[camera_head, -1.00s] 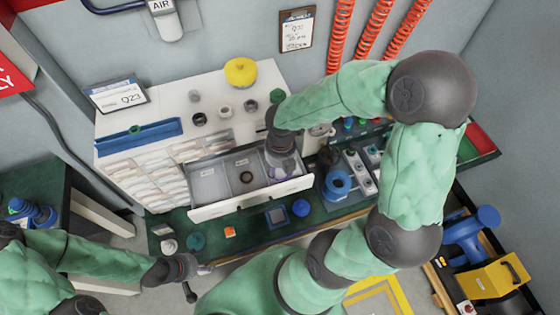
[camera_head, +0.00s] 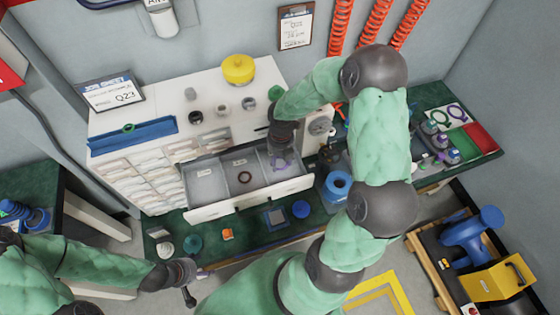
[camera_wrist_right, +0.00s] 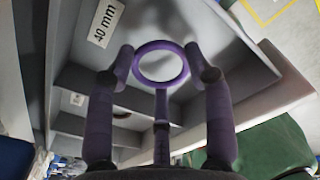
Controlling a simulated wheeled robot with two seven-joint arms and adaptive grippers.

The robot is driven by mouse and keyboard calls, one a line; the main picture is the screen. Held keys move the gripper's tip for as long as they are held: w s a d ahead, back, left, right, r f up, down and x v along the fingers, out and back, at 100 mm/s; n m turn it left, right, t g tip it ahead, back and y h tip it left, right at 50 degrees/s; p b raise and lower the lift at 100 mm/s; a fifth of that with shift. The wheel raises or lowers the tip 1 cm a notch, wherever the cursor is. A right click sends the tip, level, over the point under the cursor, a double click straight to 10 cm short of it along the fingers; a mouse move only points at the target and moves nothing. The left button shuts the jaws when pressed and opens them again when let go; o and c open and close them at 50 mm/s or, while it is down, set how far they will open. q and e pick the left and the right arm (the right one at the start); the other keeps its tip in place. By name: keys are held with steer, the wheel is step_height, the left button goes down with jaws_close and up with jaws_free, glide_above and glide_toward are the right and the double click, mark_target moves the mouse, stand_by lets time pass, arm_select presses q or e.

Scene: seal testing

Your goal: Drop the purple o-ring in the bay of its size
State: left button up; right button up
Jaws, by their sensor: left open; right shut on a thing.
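The purple o-ring (camera_wrist_right: 161,80) is between the fingertips of my right gripper (camera_wrist_right: 160,65) in the right wrist view. My right gripper (camera_head: 281,165) is shut on it, above the right-hand bay of the open drawer (camera_head: 250,206) in the head view. A label reading 40 mm (camera_wrist_right: 106,19) is on the bay wall beside the ring. A dark ring (camera_head: 245,177) lies in the middle bay; the left bay (camera_head: 205,186) looks empty. My left gripper (camera_head: 190,284) is open and empty, low at the left, away from the drawer.
The drawer is pulled out of a white cabinet (camera_head: 130,170) with small parts and a yellow round container (camera_head: 238,69) on top. Dividers and the front wall border the bays.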

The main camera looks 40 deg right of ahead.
mark_target(281, 165)
steer(key=shift+f, duration=0.2)
steer(key=shift+f, duration=0.45)
steer(key=shift+f, duration=0.1)
steer(key=o, duration=0.5)
steer(key=shift+s, duration=0.1)
step_height(281, 165, up, 13)
steer(key=p, duration=0.3)
steer(key=shift+w+d, duration=0.25)
steer(key=shift+s, duration=0.1)
stand_by(0.3)
